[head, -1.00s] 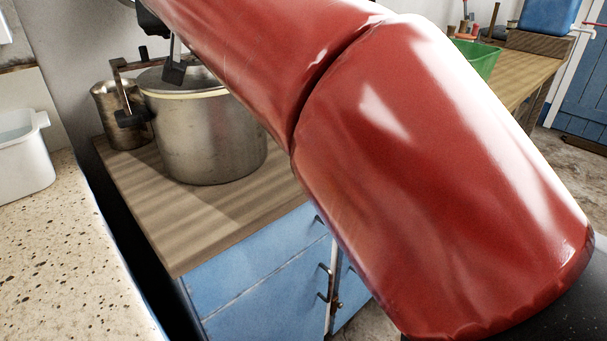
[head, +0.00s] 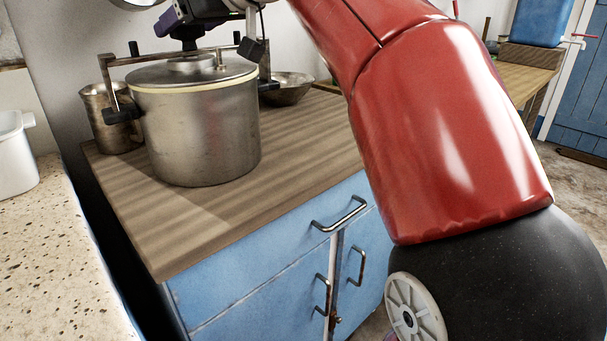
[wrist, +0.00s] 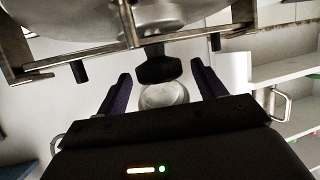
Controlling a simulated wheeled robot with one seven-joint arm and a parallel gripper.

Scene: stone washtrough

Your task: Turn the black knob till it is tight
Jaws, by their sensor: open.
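The black knob (head: 189,35) sits on the clamp bar (head: 160,60) over the lid of a large steel pot (head: 195,130). In the head view it is partly covered by my gripper (head: 174,24), which is above it. In the wrist view the knob (wrist: 158,68) shows between the two purple-black fingers of my gripper (wrist: 162,73). The fingers stand open, with a gap visible on each side of the knob. I cannot tell whether the fingertips are level with it. The clamp's arms (wrist: 245,15) hook down at both sides of the pot.
The pot stands on a wooden counter (head: 270,170) over blue cabinets. A steel jug (head: 98,120) is close on its left, and a metal bowl (head: 290,88) is behind right. A white tub (head: 15,155) is on the speckled slab at left. The counter front is clear.

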